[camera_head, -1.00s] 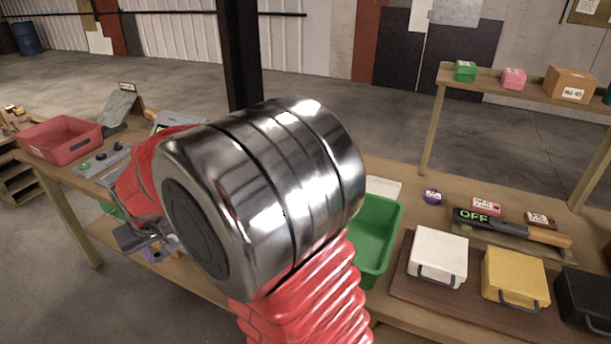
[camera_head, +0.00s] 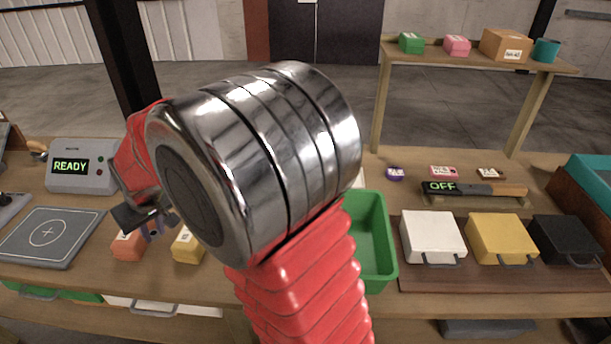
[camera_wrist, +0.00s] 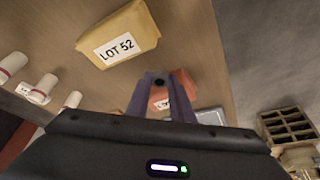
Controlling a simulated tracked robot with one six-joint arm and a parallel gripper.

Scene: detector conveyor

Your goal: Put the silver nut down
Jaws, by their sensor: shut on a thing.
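My gripper (camera_head: 148,222) is partly hidden behind my large shiny wrist joint in the head view. It hangs over the left part of the bench, by an orange block and a yellow block. In the wrist view its two purple fingers (camera_wrist: 162,98) are closed on a small grey piece with a dark round hole, which I take to be the silver nut (camera_wrist: 158,82). The nut cannot be made out in the head view. The orange block (camera_wrist: 160,104) shows behind the fingers, and the yellow LOT 52 block (camera_wrist: 122,38) lies beyond them.
The green bin (camera_head: 377,240) is right of my arm. White (camera_head: 432,236), yellow (camera_head: 500,238) and black (camera_head: 562,240) cases stand farther right. An OFF-marked tool (camera_head: 475,188) lies behind them.

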